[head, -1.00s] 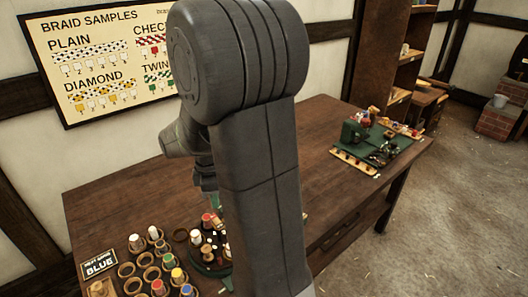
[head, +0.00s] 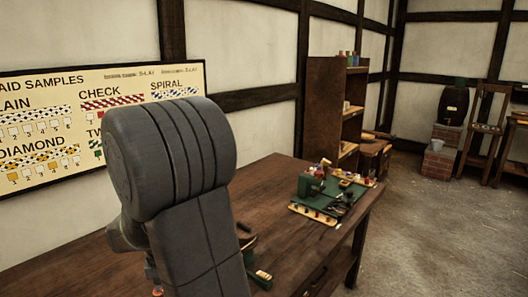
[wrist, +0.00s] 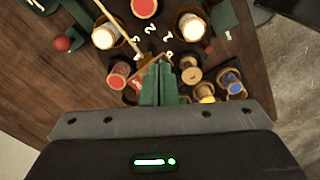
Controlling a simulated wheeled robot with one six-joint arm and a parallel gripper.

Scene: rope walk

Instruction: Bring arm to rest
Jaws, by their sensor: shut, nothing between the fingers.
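My arm stands at the left of the head view, and its upper links hide my gripper there. In the wrist view my gripper's green fingers (wrist: 160,82) are together with nothing between them. They hang above the bench among several bobbins: a red-topped one (wrist: 118,75) to the left, a bare wooden one (wrist: 190,72) to the right, and a blue-topped one (wrist: 235,82) further right. I cannot tell how far above the bobbins the fingertips are. White numerals show on the dark surface beyond the fingers.
The wooden bench (head: 275,185) bears a green board with a small machine (head: 325,193) at its far right. A braid chart (head: 95,120) hangs on the wall behind my arm. A shelf (head: 325,105) stands beyond the bench. Open floor (head: 430,230) lies to the right.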

